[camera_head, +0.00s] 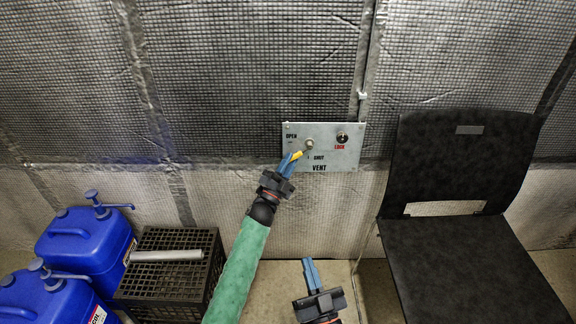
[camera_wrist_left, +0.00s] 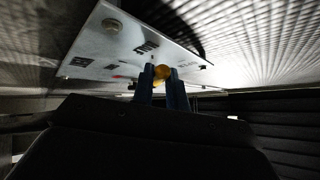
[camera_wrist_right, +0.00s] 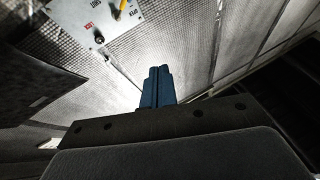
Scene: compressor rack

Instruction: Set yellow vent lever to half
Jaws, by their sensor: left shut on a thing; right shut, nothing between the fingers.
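The yellow vent lever (camera_head: 296,156) is on a grey wall panel (camera_head: 345,158) marked OPEN, SHUT and VENT. It slants down and left from its round pivot (camera_head: 309,144), between the OPEN and SHUT marks. My left gripper (camera_head: 289,163) is shut on the lever's lower end. In the left wrist view the yellow lever (camera_wrist_left: 161,72) shows between the blue fingers (camera_wrist_left: 164,88). The right wrist view also shows the lever (camera_wrist_right: 121,6). My right gripper (camera_head: 309,268) is shut and empty, low in front of the wall; its fingers touch in the right wrist view (camera_wrist_right: 158,84).
A black knob marked LOCK (camera_head: 342,138) is on the panel's right. A black chair (camera_head: 450,240) stands at the right. Two blue jugs (camera_head: 85,242) and a black crate (camera_head: 160,292) with a grey tube (camera_head: 166,255) are at the lower left.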

